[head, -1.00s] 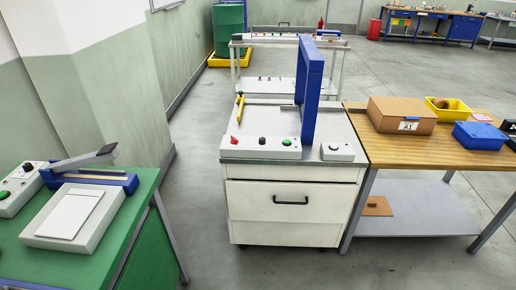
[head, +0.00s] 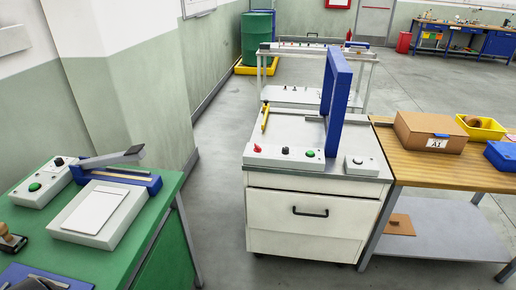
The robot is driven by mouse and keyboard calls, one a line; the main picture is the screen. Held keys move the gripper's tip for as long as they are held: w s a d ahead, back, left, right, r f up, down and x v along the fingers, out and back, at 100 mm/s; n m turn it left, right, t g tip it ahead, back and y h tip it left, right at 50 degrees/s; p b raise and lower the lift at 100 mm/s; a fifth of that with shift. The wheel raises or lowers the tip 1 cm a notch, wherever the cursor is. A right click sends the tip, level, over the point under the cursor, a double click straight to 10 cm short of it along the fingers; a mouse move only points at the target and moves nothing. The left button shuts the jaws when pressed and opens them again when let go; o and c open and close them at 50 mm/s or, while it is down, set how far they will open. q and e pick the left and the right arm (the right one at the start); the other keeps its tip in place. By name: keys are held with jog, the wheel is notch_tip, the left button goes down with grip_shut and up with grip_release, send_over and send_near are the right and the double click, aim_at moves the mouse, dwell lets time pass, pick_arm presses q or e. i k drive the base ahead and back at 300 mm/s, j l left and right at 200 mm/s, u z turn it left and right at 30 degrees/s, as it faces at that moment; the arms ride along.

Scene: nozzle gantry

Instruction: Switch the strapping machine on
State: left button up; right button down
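The strapping machine (head: 270,181) is a white cabinet with a drawer, standing in the middle of the view. A blue arch (head: 337,100) rises from its top. Its front control strip (head: 272,159) carries a red switch (head: 266,144), a black knob (head: 286,151) and a green button (head: 310,154). A small separate box (head: 361,166) with a dark button sits at the top's right front corner. A yellow-handled tool (head: 265,118) lies at the top's left edge. Neither of my grippers is in view.
A green table (head: 120,262) at the left holds a blue-and-white device (head: 100,212), a control box (head: 40,183) and a stamp. A wooden table (head: 450,169) adjoins the machine on the right, with a cardboard box (head: 430,131). Grey floor is open between the green table and machine.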

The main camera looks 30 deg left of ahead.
aim_at(257, 149)
jog(key=i+j+u, duration=0.1)
jog(key=i, duration=0.75)
